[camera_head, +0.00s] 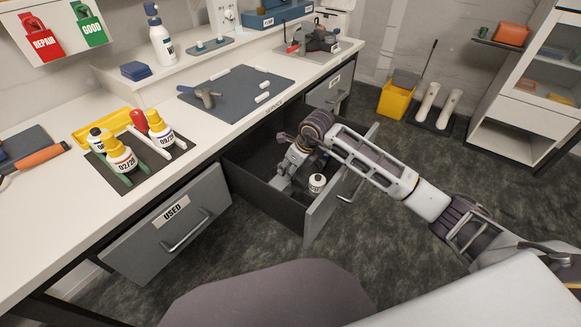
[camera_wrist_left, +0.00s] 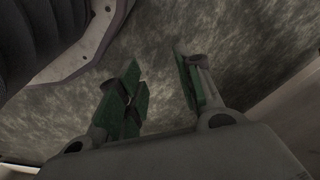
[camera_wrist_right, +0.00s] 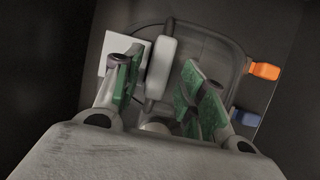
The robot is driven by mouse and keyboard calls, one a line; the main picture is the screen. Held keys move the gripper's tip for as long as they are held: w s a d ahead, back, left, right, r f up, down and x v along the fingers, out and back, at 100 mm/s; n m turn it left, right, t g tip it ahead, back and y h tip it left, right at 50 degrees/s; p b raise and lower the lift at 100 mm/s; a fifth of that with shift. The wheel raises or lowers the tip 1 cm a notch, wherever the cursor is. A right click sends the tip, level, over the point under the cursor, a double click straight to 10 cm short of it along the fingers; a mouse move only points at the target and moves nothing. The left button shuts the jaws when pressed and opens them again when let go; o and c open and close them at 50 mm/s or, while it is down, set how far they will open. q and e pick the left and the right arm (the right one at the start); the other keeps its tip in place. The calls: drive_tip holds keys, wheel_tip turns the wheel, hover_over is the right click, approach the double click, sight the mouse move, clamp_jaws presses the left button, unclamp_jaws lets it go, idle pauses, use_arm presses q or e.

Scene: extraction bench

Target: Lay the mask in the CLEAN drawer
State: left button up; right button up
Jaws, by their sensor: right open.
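The middle drawer (camera_head: 268,204) of the bench stands pulled out, and my right gripper (camera_head: 286,178) reaches down into it. In the right wrist view a dark grey rounded thing (camera_wrist_right: 208,38), perhaps the mask, lies below the open fingers (camera_wrist_right: 163,75). A pale rounded part (camera_wrist_right: 160,66) shows between the fingers; I cannot tell if they touch it. A white round canister with a label (camera_head: 317,183) sits in the drawer beside the gripper. I cannot read CLEAN on any drawer. My left gripper (camera_wrist_left: 160,85) is open and empty above the floor.
Another drawer (camera_head: 330,92) is at the bench's far right. Labelled bottles (camera_head: 120,158) stand on the bench near a grey mat (camera_head: 230,85). An orange tab (camera_wrist_right: 264,70) and a blue tab (camera_wrist_right: 246,118) show beside the grey thing.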

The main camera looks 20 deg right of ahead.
drive_tip(key=shift+v, duration=0.9)
use_arm(q)
drive_tip(key=shift+s+a+f+p, duration=0.2)
drive_tip(key=shift+a+f+p, duration=0.05)
drive_tip(key=shift+f, duration=0.45)
drive_tip(key=shift+s+a+f+p, duration=0.2)
drive_tip(key=shift+s+f, duration=0.05)
drive_tip(key=shift+f, duration=0.5)
drive_tip(key=shift+s+a+f+p, duration=0.2)
drive_tip(key=shift+a+f+p, duration=0.05)
drive_tip(key=shift+f, duration=0.45)
use_arm(e)
drive_tip(key=v, duration=1)
use_arm(q)
drive_tip(key=shift+w+r, duration=0.15)
use_arm(e)
drive_tip(key=shift+r, duration=0.1)
